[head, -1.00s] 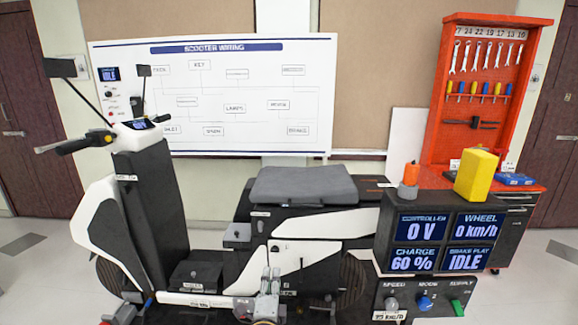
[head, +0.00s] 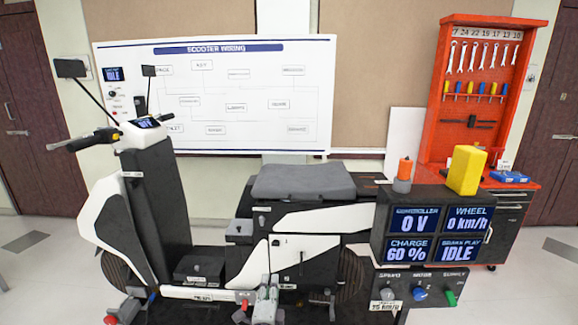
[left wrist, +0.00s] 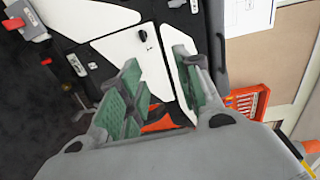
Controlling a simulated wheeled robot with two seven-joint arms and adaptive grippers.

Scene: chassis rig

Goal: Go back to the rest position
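The scooter rig (head: 300,250) stands in front of me, with black and white panels and a grey seat (head: 303,181). My left gripper (head: 269,283) is at the bottom middle of the head view, in front of the scooter's lower body. The left wrist view shows its two green-padded fingers (left wrist: 160,78) spread apart, with nothing held between them. The scooter's white panel (left wrist: 112,48) shows beyond the fingers; I cannot tell the exact gap. My right gripper is not in view.
A display box (head: 437,232) reads 0 V, 0 km/h, 60 % and IDLE, above a control panel (head: 424,290) with knobs. A yellow block (head: 466,170) and an orange-tipped object (head: 403,176) stand on the box. A red tool cabinet (head: 436,110) and a wiring board (head: 240,135) are behind.

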